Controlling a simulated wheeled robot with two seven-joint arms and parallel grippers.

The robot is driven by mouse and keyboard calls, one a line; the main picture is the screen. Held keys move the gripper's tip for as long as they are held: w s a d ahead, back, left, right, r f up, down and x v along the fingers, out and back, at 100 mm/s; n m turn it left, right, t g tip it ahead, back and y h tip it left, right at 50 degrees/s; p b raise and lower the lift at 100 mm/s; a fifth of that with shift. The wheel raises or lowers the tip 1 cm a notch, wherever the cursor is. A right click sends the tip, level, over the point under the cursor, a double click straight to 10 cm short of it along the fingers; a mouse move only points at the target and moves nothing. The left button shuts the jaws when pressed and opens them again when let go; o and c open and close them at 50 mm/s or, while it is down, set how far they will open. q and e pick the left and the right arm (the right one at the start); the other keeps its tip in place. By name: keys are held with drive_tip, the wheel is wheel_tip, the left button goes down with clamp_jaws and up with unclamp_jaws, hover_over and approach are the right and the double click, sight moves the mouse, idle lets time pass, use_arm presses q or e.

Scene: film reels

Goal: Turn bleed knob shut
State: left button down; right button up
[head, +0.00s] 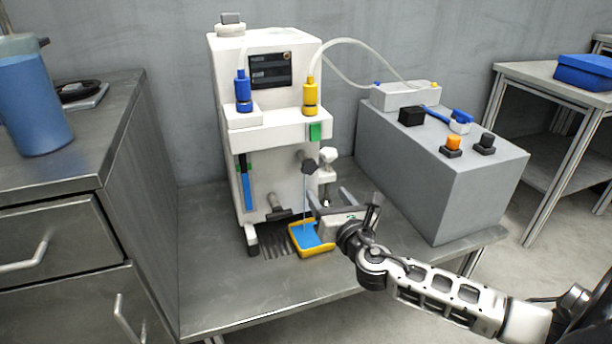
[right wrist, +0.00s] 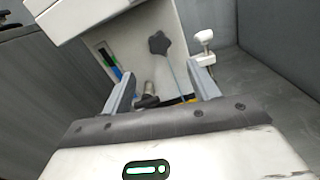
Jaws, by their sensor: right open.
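A dark star-shaped knob (head: 309,166) sits low on the front of the white machine (head: 262,180); it shows in the right wrist view (right wrist: 158,43) beyond my fingers. A white knob (head: 328,154) stands just to its right. I cannot tell for certain which one is the bleed knob. A thin bluish stream (head: 305,195) runs down below the dark knob to a yellow tray (head: 325,249) holding blue liquid. My right gripper (head: 328,198) is open and empty, in front of and below the knobs, apart from them. My left gripper is not in view.
A grey box (head: 440,180) with switches stands right of the machine. A dark handle (head: 277,213) sticks out at the machine's lower front. A metal cabinet (head: 60,205) stands at the left. The metal table's front left (head: 220,290) is clear.

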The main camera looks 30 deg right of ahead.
sight(310, 170)
drive_tip(key=b+x, duration=0.4)
drive_tip(key=x, duration=1)
drive_tip(key=shift+w, duration=0.5)
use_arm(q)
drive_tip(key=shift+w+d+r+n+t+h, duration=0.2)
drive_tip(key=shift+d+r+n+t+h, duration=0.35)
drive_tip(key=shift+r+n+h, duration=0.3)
use_arm(e)
drive_tip(key=shift+r, duration=0.1)
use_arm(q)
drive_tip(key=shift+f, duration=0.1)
use_arm(e)
drive_tip(key=c, duration=1)
